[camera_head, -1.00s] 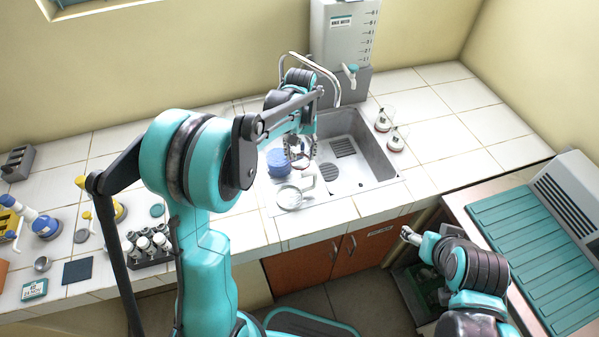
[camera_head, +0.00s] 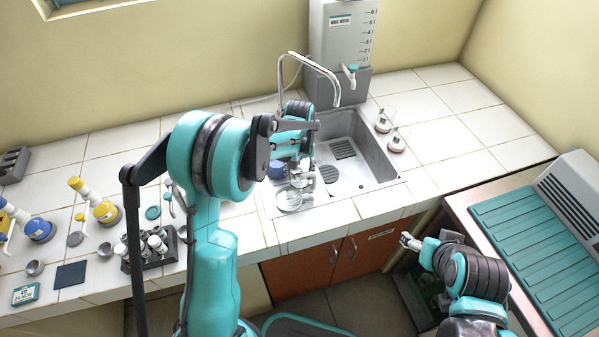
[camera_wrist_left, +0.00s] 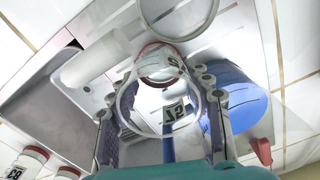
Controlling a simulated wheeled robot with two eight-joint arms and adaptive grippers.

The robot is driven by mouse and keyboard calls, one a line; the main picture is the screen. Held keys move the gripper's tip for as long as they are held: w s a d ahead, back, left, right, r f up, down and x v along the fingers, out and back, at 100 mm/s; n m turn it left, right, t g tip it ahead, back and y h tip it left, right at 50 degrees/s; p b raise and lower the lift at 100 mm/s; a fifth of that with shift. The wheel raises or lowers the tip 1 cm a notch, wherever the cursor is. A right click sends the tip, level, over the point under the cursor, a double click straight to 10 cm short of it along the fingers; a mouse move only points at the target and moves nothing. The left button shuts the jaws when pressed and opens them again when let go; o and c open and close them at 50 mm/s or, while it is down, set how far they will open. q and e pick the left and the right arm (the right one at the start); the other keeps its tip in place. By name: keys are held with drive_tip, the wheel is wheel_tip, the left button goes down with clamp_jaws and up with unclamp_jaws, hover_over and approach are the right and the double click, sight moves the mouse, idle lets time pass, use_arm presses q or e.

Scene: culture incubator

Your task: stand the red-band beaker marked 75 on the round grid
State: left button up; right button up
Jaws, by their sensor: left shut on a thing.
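The red-band beaker (camera_wrist_left: 160,62) is clear glass, with its red ring and inverted black digits visible in the left wrist view. My left gripper (camera_wrist_left: 160,125) is shut around it, one finger on each side. In the head view the left gripper (camera_head: 303,178) is over the front left of the sink, and the beaker is hard to make out. The round pale-rimmed disc (camera_head: 289,199), apparently the round grid, lies on the sink's front ledge, close in front of the gripper. Its rim also shows in the left wrist view (camera_wrist_left: 178,36). My right gripper (camera_head: 410,240) is off to the right, its fingers too small to read.
A blue cylinder (camera_head: 277,169) stands just left of the left gripper. The tap (camera_head: 335,92) arches over the sink (camera_head: 372,172). A rack of vials (camera_head: 150,262) and flasks (camera_head: 38,229) are at left.

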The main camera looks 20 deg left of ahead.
use_arm(q)
drive_tip(key=o, duration=1)
drive_tip(key=shift+f, duration=0.15)
drive_tip(key=shift+o, duration=0.2)
